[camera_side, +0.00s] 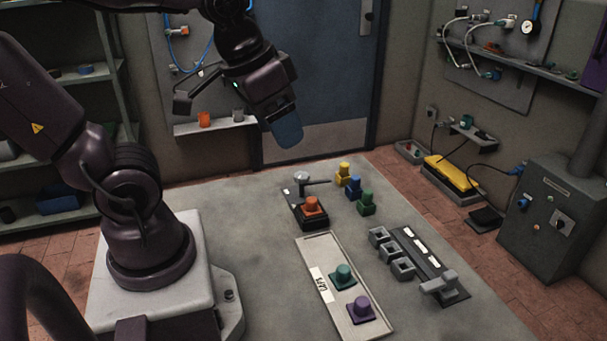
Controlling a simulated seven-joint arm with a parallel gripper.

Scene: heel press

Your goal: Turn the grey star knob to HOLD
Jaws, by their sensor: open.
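A small press with a dark base (312,222) stands near the back middle of the table. A round grey knob-like top (301,177) with a thin arm reaching right sits at its back. I cannot make out a star shape or a HOLD mark at this size. An orange piece (312,205) sits on the front of the press. My gripper (286,133) hangs high above the back of the table, above and slightly left of the press and apart from it. It is open, with blue ends pointing down, and I see nothing held in it.
A labelled pale tray (318,262) holds a teal piece (343,275) and a purple piece (361,309). Yellow (343,174), blue (354,187) and green (366,201) pieces stand right of the press. A dark panel (423,262) with grey brackets lies at right.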

